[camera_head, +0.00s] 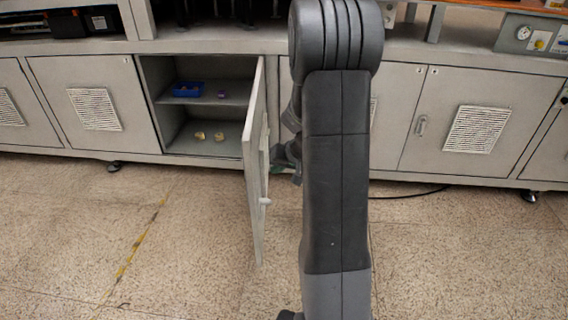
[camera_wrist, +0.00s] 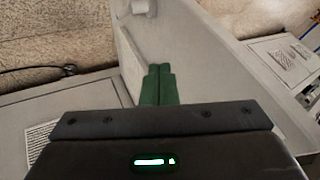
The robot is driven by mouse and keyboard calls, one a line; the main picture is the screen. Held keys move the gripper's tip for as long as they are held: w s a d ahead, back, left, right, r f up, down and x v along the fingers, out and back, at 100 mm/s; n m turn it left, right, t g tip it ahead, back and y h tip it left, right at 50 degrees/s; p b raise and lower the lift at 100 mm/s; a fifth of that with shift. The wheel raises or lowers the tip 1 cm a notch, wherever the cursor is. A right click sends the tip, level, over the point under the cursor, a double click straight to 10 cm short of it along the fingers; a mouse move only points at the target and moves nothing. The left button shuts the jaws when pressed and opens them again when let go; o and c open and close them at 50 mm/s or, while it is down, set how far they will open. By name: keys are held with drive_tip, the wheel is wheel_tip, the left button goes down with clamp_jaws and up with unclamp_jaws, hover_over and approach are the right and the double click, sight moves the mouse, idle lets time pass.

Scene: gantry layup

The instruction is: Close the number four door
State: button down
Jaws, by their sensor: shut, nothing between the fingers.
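A grey cabinet door (camera_head: 253,190) stands swung wide open, sticking out toward me from the right side of an open compartment (camera_head: 190,135). Its handle (camera_head: 265,201) is on the outer face, on the right. No number is readable on it. My gripper (camera_head: 284,163) is on the outer-face side of this door, partly hidden behind my arm. In the wrist view my green fingers (camera_wrist: 160,70) are together and empty, close to the door panel (camera_wrist: 185,60); I cannot tell whether they touch it. The door handle (camera_wrist: 141,7) shows at the top of the wrist view.
A closed door with a vent (camera_head: 477,130) is to the right, another (camera_head: 94,108) to the left. The floor in front is clear; a black cable (camera_head: 415,194) lies right.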

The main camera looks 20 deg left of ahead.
drive_tip(key=shift+s+a+f, duration=0.15)
drive_tip(key=shift+a+f, duration=0.1)
drive_tip(key=shift+a, duration=0.55)
drive_tip(key=shift+s+a+f, duration=0.15)
drive_tip(key=shift+a+f, duration=0.15)
drive_tip(key=shift+a, duration=0.55)
drive_tip(key=shift+s+a+f, duration=0.15)
drive_tip(key=shift+a+f, duration=0.1)
drive_tip(key=shift+a, duration=0.55)
